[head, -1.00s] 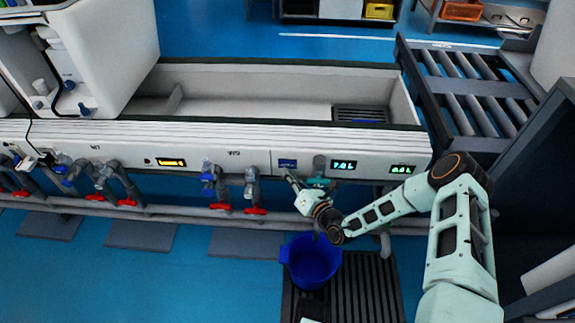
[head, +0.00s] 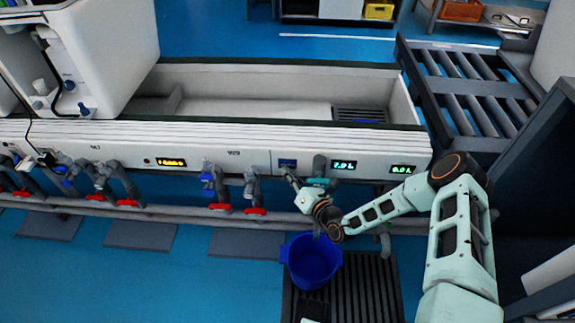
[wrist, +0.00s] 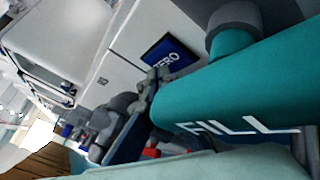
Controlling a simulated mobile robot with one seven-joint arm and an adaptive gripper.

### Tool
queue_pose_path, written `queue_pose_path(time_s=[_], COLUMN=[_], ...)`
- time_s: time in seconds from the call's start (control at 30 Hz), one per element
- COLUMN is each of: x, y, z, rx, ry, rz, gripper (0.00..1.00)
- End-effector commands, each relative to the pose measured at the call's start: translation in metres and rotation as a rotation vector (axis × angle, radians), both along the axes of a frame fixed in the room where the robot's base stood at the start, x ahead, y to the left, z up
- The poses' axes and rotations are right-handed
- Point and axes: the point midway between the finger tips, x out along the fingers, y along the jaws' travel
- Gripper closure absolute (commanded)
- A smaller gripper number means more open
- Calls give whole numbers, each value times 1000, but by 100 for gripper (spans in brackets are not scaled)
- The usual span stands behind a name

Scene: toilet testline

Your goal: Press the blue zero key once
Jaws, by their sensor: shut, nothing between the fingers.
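The blue zero key (head: 288,163) is a small dark-blue rectangle on the white front panel of the trough. In the wrist view the key (wrist: 170,54) shows the word ZERO in white, partly cut off by the fingers and the teal part. My gripper (head: 290,176) is shut and empty, just below the key in the head view. In the wrist view the fingertips (wrist: 157,76) overlap the key's lower edge. I cannot tell whether they touch it.
A teal FILL part (wrist: 235,85) on a grey pipe lies close to the right of my fingers. Lit displays (head: 343,164) sit right of the key. Valves with red handles (head: 255,211) line the panel's underside. A blue bucket (head: 312,262) stands below my wrist.

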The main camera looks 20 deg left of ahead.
Motion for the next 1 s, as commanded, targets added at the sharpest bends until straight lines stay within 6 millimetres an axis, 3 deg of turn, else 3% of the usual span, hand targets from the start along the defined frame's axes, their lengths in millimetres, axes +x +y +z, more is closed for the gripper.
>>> queue_pose_path(time_s=[1.0], x=[19], y=[2], z=[8], rx=[6], ry=[-18], rz=[-8], gripper=[100])
